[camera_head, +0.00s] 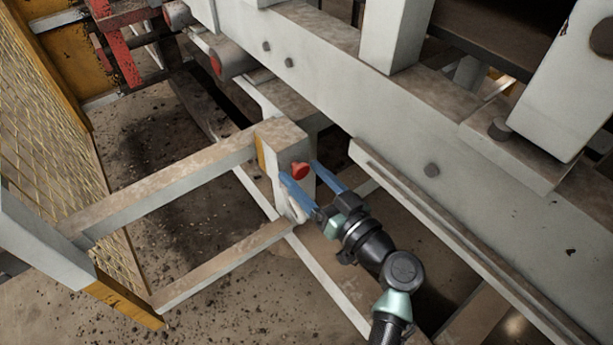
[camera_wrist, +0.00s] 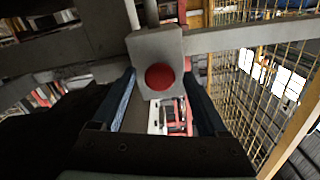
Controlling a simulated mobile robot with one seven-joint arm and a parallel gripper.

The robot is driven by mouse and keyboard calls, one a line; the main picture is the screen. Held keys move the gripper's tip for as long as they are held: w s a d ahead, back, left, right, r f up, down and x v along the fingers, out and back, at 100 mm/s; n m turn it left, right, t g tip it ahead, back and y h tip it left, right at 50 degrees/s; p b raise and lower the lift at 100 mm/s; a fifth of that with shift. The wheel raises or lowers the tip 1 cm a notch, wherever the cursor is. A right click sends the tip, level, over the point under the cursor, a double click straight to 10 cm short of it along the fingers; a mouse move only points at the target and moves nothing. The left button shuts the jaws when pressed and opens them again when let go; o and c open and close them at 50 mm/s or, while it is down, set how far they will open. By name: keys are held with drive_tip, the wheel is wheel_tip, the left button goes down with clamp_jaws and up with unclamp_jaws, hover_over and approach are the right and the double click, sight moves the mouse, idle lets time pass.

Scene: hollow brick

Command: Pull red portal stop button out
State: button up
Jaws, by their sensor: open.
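The red portal stop button (camera_head: 300,170) sits on the front face of a grey box (camera_head: 283,134) at the end of a grey rail. In the wrist view the red button (camera_wrist: 159,77) is round and faces the camera on its grey box (camera_wrist: 155,45). My gripper (camera_head: 298,169) has two blue fingers spread apart, one on each side of the button in the head view. In the wrist view my gripper (camera_wrist: 160,90) is open, with the button between and just beyond the fingertips. I cannot tell whether a finger touches the box.
A large grey beam (camera_head: 400,125) runs diagonally to the right of the button. A yellow mesh fence (camera_head: 45,115) stands at the left, and grey rails (camera_head: 165,185) join it to the box. The dirty concrete floor lies below.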

drive_tip(key=shift+c, duration=0.2)
clamp_jaws()
